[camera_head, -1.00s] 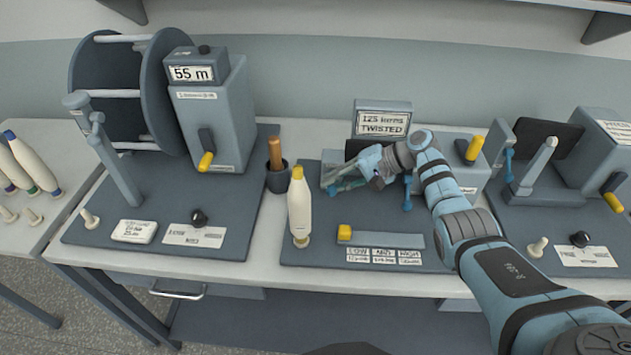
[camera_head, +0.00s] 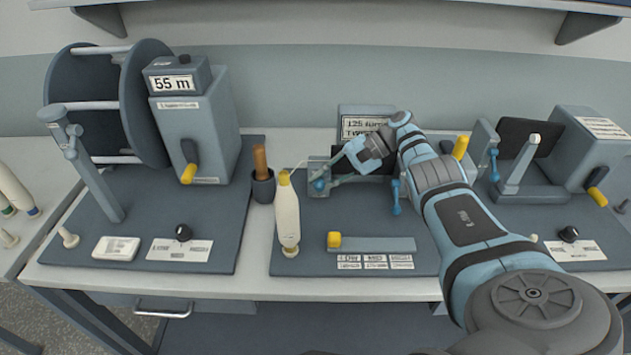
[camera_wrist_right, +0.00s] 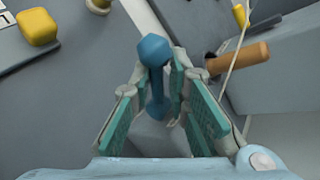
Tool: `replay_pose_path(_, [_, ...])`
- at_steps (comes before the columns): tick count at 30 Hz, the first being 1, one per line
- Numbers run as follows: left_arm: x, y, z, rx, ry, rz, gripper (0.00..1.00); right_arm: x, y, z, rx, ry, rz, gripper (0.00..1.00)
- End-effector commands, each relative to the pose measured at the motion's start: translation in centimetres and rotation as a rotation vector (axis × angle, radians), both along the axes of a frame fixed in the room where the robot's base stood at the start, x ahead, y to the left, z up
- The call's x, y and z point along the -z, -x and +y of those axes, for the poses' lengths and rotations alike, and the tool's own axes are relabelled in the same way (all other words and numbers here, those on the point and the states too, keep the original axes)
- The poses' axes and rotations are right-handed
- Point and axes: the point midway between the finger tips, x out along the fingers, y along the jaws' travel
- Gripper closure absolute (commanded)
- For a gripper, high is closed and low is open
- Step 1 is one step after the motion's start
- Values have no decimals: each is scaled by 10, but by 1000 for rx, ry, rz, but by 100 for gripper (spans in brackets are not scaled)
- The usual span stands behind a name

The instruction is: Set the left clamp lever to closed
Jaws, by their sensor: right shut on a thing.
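The left clamp lever is a small blue lever with a round knob (camera_wrist_right: 155,50). In the head view it shows as a blue spot (camera_head: 319,185) at the grey left clamp block (camera_head: 317,166). My right gripper (camera_head: 326,182) reaches it from the right. In the right wrist view, the gripper (camera_wrist_right: 168,85) has its green-padded fingers on both sides of the lever, shut on it. The fingers partly hide the lever's lower part, and I cannot tell its exact angle. My left gripper is not in view.
A cream bobbin with a yellow top (camera_head: 287,215) stands just left of the clamp, with a thread at its top. A dark cup with a wooden handle (camera_head: 262,185) is behind it. Another blue lever (camera_head: 396,197) hangs under my right arm. A yellow slider (camera_head: 334,240) is in front.

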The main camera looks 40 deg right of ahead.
Motion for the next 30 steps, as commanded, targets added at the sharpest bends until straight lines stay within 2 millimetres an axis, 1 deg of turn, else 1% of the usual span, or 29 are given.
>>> replay_pose_path(6, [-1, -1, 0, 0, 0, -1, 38, -2, -1, -2, 3, 5, -6, 100])
replay_pose_path(7, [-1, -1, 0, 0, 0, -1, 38, -2, -1, -2, 3, 5, -6, 81])
replay_pose_path(9, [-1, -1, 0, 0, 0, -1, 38, -2, -2, 0, 0, 4, -6, 70])
replay_pose_path(12, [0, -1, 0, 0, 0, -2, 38, -1, -2, 1, -1, 3, -5, 56])
replay_pose_path(20, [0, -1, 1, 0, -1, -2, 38, -1, -2, 2, -3, 2, -3, 56])
replay_pose_path(23, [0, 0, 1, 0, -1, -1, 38, -6, -3, 1, -3, 4, -4, 56])
replay_pose_path(26, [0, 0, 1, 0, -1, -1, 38, -20, -2, 0, -3, 7, -7, 56])
replay_pose_path(30, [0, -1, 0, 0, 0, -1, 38, -59, -2, 0, -4, 3, -10, 56])
